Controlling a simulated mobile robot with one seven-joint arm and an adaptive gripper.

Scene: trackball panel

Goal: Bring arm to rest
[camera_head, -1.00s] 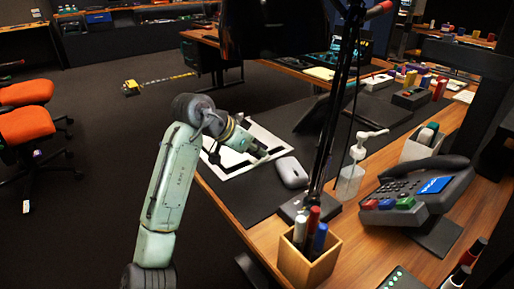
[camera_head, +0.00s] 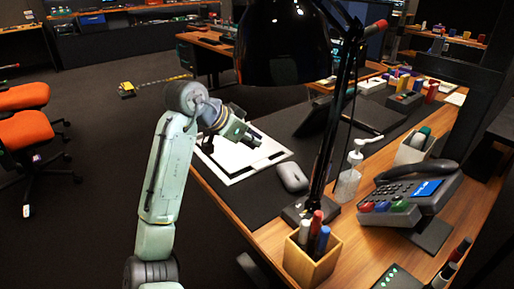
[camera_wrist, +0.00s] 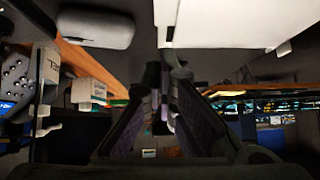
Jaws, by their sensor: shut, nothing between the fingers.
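My pale green arm (camera_head: 170,180) rises from the bottom of the head view and bends at the top toward the desk. My gripper (camera_head: 255,140) is above the desk's left part, over the white-framed panel (camera_head: 215,172) and left of the grey mouse-like device (camera_head: 291,177). It is shut and empty. In the wrist view the fingers (camera_wrist: 165,110) converge at the middle. The panel (camera_wrist: 235,22) shows there at the top, and the grey device (camera_wrist: 95,27) at top left. Neither touches the fingers as far as I can see.
A black desk lamp (camera_head: 322,150) stands right of my gripper. Orange chairs (camera_head: 28,130) stand at the left. The floor (camera_head: 100,200) between chairs and arm is clear.

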